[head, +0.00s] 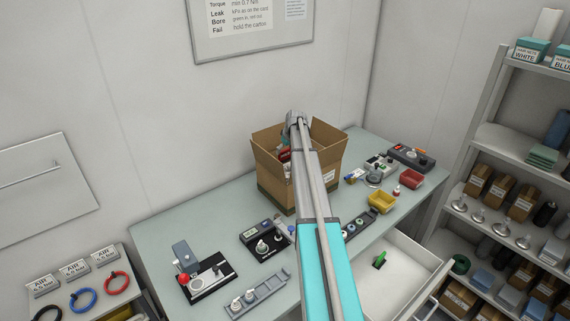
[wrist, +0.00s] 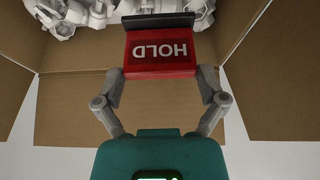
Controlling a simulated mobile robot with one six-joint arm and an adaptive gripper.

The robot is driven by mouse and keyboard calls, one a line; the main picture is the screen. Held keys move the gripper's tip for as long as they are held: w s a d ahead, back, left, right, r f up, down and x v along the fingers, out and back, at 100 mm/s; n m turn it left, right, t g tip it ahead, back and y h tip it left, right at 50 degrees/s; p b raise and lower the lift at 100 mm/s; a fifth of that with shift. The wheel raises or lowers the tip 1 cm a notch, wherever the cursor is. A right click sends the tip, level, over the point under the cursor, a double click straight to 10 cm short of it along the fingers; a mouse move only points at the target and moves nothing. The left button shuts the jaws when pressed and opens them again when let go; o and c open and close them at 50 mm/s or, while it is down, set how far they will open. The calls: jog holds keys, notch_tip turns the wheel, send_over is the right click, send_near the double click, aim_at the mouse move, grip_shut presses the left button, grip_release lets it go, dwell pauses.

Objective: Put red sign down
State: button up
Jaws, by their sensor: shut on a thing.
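In the wrist view my gripper (wrist: 162,74) is shut on the red sign (wrist: 162,55), which carries the word HOLD, upside down in the picture, and has a dark strip along one edge. The sign is between the two grey fingers, over the open cardboard box (wrist: 75,95). In the head view my arm reaches to the box (head: 275,190) on the table, and a bit of the red sign (head: 284,156) shows inside the box opening. My gripper's fingers are mostly hidden there by the arm and box. I cannot tell whether the sign touches anything below.
Crumpled grey-white packing (wrist: 75,15) lies in the box. On the table (head: 175,225) are a yellow bin (head: 382,201), a red bin (head: 411,179) and several fixtures. An open drawer (head: 400,275) sticks out at the front right. A shelf rack stands at the right.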

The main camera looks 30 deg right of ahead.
aim_at(286, 157)
jog(key=shift+f+b, duration=0.3)
jog(key=shift+f, duration=0.25)
jog(key=shift+f, duration=0.1)
jog(key=shift+f+b, duration=1.8)
jog(key=shift+b, duration=0.05)
jog(key=shift+f, duration=0.15)
jog(key=o, duration=0.8)
jog(key=p+v, duration=1.1)
jog(key=v, duration=0.1)
jog(key=shift+r, duration=0.25)
